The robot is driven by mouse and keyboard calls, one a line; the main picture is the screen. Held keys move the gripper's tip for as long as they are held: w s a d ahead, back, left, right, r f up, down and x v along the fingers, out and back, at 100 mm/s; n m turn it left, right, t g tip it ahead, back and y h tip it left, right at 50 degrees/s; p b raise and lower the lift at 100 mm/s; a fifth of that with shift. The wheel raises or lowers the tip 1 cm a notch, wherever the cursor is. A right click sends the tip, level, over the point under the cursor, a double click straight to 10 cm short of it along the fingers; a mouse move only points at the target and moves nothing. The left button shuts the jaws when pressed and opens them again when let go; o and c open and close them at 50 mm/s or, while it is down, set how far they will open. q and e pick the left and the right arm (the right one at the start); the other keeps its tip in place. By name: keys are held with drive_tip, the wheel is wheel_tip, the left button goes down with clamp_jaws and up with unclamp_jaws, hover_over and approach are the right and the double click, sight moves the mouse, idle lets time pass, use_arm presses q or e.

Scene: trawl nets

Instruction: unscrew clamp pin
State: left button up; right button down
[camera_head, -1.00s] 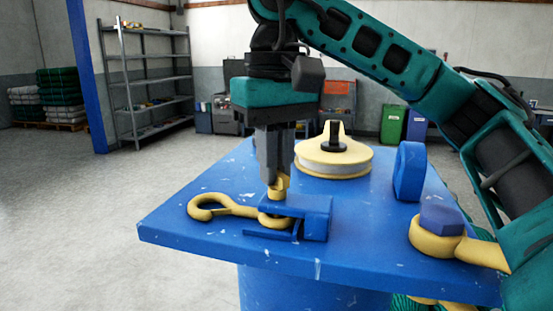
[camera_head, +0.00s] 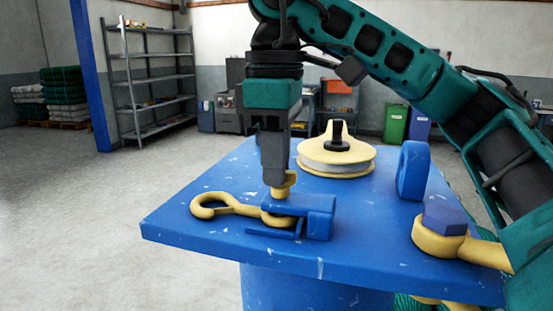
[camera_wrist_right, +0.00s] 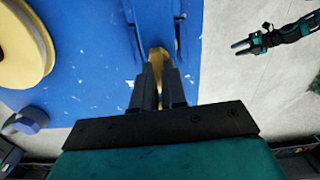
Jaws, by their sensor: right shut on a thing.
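The yellow clamp pin (camera_head: 283,189) stands upright at the top of the blue clamp (camera_head: 318,208), on the blue tabletop. My right gripper (camera_head: 276,182) points straight down and is shut on the pin's head, which its fingers partly hide. In the right wrist view, my right gripper (camera_wrist_right: 160,85) has its two fingers on either side of the yellow pin (camera_wrist_right: 157,58). A yellow hook (camera_head: 222,207) lies flat, with its right end in the clamp. My left gripper (camera_wrist_right: 245,46) shows in the right wrist view, open and empty over the floor beside the table.
The blue tabletop (camera_head: 190,240) carries a yellow spool (camera_head: 335,160) behind the clamp. A blue upright ring (camera_head: 411,171) and a blue hex bolt (camera_head: 444,219) in a yellow eye stand to the right. The left front of the tabletop is clear.

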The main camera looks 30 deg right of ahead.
drive_tip(key=shift+f+n, duration=0.25)
drive_tip(key=shift+n, duration=0.25)
drive_tip(key=c, duration=1.3)
unclamp_jaws()
drive_tip(key=shift+a+r, duration=0.1)
drive_tip(key=shift+o, duration=0.6)
drive_tip(key=shift+r, duration=0.1)
